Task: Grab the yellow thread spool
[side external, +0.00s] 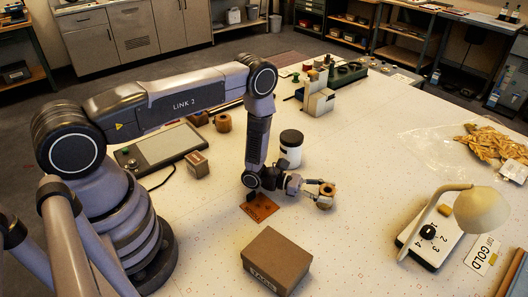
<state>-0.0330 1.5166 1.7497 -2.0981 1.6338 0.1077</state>
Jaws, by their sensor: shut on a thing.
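My gripper (318,189) is low over the middle of the white table, reaching to the right. Its fingers are shut on a small yellow-brown spool-like piece (326,203) with a dark hole on top. I cannot tell whether the piece touches the table. The fingers hide part of it, and its exact colour is hard to judge at this size. Another brownish spool (223,122) stands farther back, to the left of my upright arm link.
A white jar with a black lid (290,148) stands behind my gripper. A cardboard box (276,262) lies in front, near an orange card (259,208). A lamp (481,208) and a white numbered device (434,238) are at the right. The table between gripper and lamp is clear.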

